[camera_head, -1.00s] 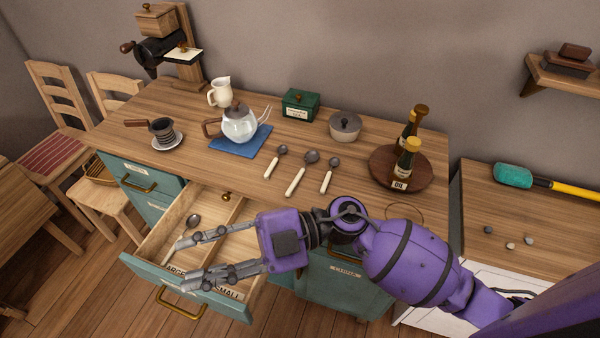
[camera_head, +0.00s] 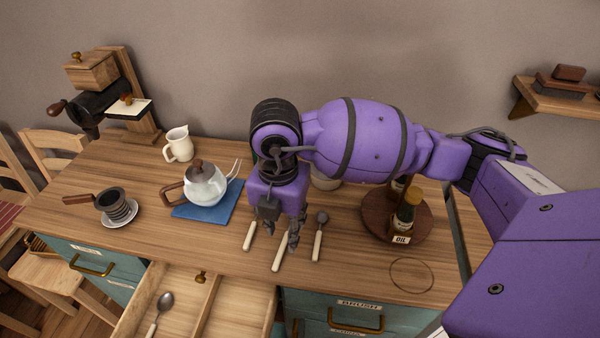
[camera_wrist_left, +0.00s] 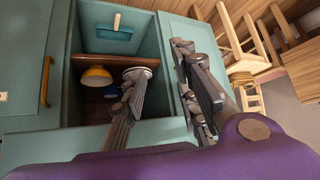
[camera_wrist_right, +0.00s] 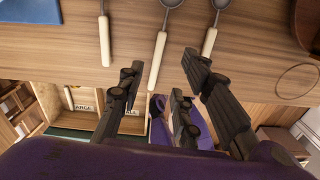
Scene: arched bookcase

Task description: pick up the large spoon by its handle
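Three spoons with pale handles lie side by side on the wooden counter. The middle one is the large spoon (camera_head: 283,252); its bowl is hidden behind my right gripper in the head view. In the right wrist view the large spoon's handle (camera_wrist_right: 157,62) shows between the spread fingers. My right gripper (camera_head: 279,230) is open and empty, pointing down over the spoons; it also shows in the right wrist view (camera_wrist_right: 163,75). My left gripper (camera_wrist_left: 160,60) is open and empty in front of an open teal compartment, outside the head view.
Smaller spoons (camera_head: 250,236) (camera_head: 318,240) lie close on both sides. An open drawer (camera_head: 235,305) below holds another spoon (camera_head: 160,310).

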